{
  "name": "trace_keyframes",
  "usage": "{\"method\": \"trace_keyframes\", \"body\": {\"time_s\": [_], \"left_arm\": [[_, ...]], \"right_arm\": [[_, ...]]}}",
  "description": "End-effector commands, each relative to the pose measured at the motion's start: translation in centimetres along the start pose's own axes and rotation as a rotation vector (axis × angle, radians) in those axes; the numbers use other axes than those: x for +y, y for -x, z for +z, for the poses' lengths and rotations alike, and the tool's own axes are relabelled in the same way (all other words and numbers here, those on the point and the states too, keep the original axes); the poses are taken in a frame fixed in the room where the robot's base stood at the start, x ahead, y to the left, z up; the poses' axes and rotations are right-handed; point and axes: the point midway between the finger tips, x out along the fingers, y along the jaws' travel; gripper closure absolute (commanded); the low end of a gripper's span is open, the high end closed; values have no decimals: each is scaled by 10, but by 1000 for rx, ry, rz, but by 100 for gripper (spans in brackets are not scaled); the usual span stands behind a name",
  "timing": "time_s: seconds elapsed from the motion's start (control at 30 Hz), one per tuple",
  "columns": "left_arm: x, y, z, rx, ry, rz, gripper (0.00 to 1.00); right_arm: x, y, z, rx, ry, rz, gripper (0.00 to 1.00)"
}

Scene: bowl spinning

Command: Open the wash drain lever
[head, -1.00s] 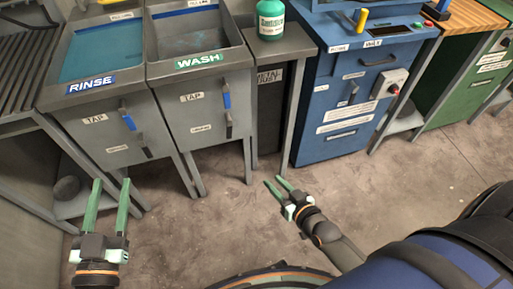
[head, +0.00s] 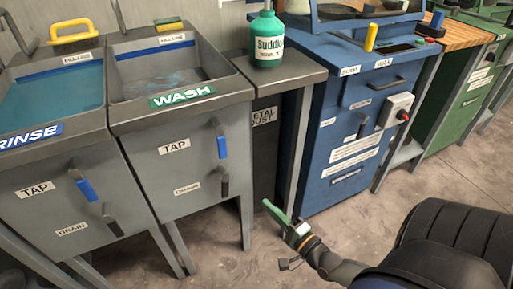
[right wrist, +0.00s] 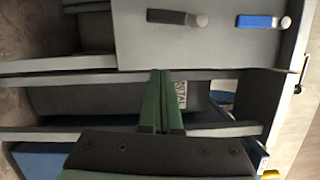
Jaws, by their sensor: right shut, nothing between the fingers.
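The wash drain lever (head: 225,186) is a dark handle low on the front of the grey WASH sink (head: 185,112), below the blue tap lever (head: 222,147). In the right wrist view the drain lever (right wrist: 172,17) lies at the top, left of the blue tap lever (right wrist: 262,21). My right gripper (head: 268,206) is shut and empty, to the right of and slightly below the drain lever, apart from it. Its green fingers (right wrist: 161,74) lie together in the right wrist view. My left gripper is not in view.
The RINSE sink (head: 60,143) with its own levers stands at the left. A metal dust stand (head: 292,78) with a green soap bottle (head: 267,40) is right of the wash sink. A blue machine cabinet (head: 340,130) stands further right. Floor is free in front of them.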

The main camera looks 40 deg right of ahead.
Motion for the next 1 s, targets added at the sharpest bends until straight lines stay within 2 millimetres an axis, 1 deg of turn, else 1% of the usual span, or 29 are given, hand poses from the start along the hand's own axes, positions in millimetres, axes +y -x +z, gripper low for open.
{"method": "trace_keyframes", "body": {"time_s": [0.03,0.3,0.37,0.4,0.5,0.63,0.8,1.0], "left_arm": [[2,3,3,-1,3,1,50],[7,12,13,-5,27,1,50],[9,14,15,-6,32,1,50],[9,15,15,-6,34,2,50],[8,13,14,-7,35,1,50],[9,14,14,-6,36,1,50],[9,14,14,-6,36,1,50],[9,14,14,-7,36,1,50]], "right_arm": [[0,-11,0,1,-1,-6,100],[1,-70,0,1,1,-6,100],[1,-81,0,1,2,-5,100],[1,-86,3,1,-1,-3,100],[0,-87,20,1,-4,-1,100],[0,-90,32,1,-1,0,100],[0,-92,39,1,3,0,100],[0,-92,39,0,3,0,100]]}}
